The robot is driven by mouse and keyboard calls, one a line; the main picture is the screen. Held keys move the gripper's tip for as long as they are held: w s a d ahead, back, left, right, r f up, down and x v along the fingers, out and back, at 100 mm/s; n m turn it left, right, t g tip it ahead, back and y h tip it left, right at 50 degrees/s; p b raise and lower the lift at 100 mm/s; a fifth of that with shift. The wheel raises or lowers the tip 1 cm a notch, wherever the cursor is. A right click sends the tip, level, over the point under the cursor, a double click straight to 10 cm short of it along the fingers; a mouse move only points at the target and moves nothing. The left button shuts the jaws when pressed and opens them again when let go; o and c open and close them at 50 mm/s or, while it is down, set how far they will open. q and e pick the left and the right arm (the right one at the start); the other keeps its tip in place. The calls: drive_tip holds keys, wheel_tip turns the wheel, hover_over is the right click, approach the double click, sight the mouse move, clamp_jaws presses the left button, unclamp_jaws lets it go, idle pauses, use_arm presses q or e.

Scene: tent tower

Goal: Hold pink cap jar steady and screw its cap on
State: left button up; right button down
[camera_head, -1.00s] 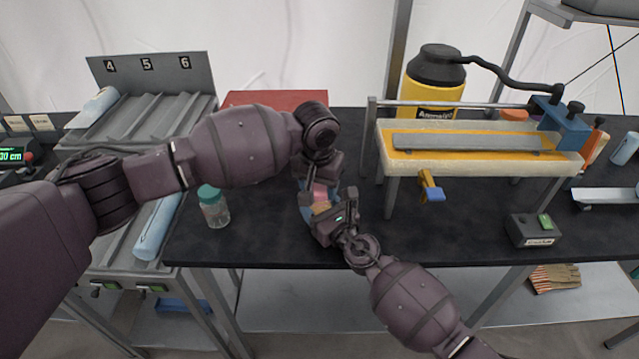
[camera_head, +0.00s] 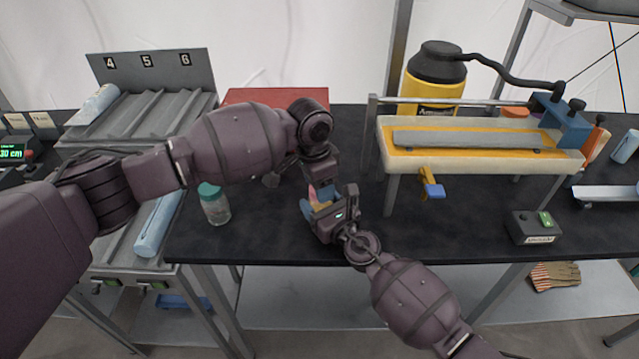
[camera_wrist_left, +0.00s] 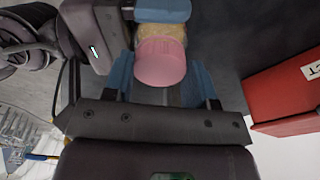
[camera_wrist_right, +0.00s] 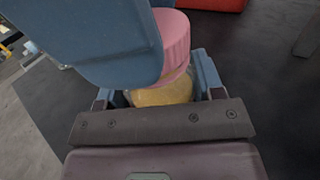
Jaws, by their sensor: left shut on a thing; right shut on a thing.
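The pink cap (camera_wrist_left: 160,62) is on the top end of the jar (camera_wrist_right: 163,94), which has yellowish contents. My left gripper (camera_wrist_left: 160,75) is shut on the cap, with a blue finger on each side of it. My right gripper (camera_wrist_right: 163,88) is shut on the jar's body below the cap. In the head view only a little of the pink cap (camera_head: 313,194) shows between the grippers. The fingers hide much of the jar, and how tightly the cap is seated cannot be told.
A clear jar with a teal cap (camera_head: 213,204) stands on the dark bench to the left. A red box (camera_head: 275,97) lies behind my left arm. A tray-like fixture on legs (camera_head: 480,155) and a small control box (camera_head: 532,228) are at right. Bench between them is clear.

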use_arm(q)
drive_tip(key=m, duration=0.5)
drive_tip(key=shift+w+m+g, duration=0.1)
drive_tip(key=shift+m+g, duration=0.2)
drive_tip(key=m, duration=0.3)
drive_tip(key=shift+m+g, duration=0.3)
drive_tip(key=shift+m, duration=0.1)
drive_tip(key=m, duration=0.4)
drive_tip(key=shift+w, duration=0.1)
drive_tip(key=m, duration=0.4)
drive_tip(key=shift+d+g+y, duration=0.1)
drive_tip(key=shift+g+y, duration=0.2)
drive_tip(key=m, duration=0.4)
drive_tip(key=m+y, duration=0.1)
drive_tip(key=m, duration=0.3)
drive_tip(key=shift+d+m, duration=0.15)
drive_tip(key=shift+m, duration=0.25)
drive_tip(key=m, duration=0.5)
drive_tip(key=shift+d+y, duration=0.15)
drive_tip(key=shift+y, duration=0.15)
drive_tip(key=shift+m, duration=1.2)
